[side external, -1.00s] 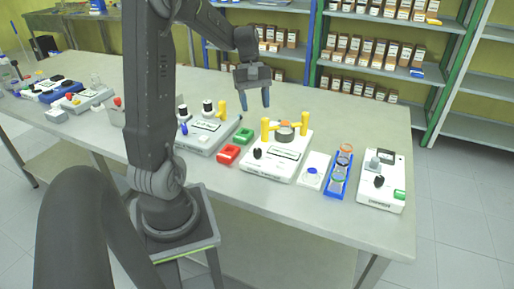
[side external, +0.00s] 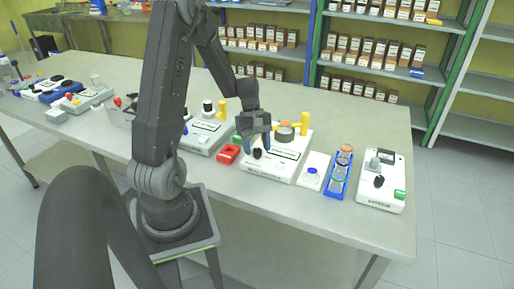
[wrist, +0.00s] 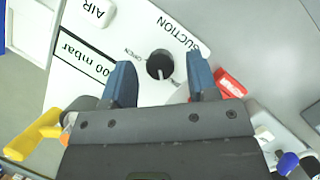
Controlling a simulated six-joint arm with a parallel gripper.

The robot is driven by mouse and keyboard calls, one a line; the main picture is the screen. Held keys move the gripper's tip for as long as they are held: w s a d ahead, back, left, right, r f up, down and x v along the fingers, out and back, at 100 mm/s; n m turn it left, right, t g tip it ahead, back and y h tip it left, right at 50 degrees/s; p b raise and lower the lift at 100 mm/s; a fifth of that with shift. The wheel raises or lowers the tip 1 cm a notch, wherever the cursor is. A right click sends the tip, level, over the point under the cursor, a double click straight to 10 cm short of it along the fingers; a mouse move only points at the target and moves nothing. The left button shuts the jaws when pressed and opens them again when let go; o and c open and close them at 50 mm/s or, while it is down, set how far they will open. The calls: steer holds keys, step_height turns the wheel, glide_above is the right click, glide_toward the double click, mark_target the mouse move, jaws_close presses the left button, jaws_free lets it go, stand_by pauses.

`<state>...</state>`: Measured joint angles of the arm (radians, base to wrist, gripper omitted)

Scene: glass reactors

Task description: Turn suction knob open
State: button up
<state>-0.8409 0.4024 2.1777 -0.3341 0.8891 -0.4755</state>
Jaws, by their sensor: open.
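The suction knob (wrist: 160,65) is a round black knob with a light pointer mark, on a white device panel (wrist: 100,70) printed SUCTION and OPEN. In the side view the knob (side external: 257,154) is at the near left of the white device (side external: 278,168). My gripper (wrist: 161,68) is open and empty, with its blue fingers pointing at the panel. In the wrist view the knob appears between the fingertips, one on each side with a gap. In the side view my gripper (side external: 255,142) is low over the knob. I cannot tell its exact height or any contact.
A red block (side external: 228,154) stands just left of the device. Yellow handles (side external: 304,124) and a round grey part (side external: 284,133) rise behind the knob. A white plate (side external: 313,171) and a blue rack with glassware (side external: 337,178) are to the right.

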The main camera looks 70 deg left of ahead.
steer(key=shift+d+f, duration=0.15)
steer(key=shift+f, duration=0.25)
steer(key=shift+c, duration=0.2)
steer(key=c, duration=0.9)
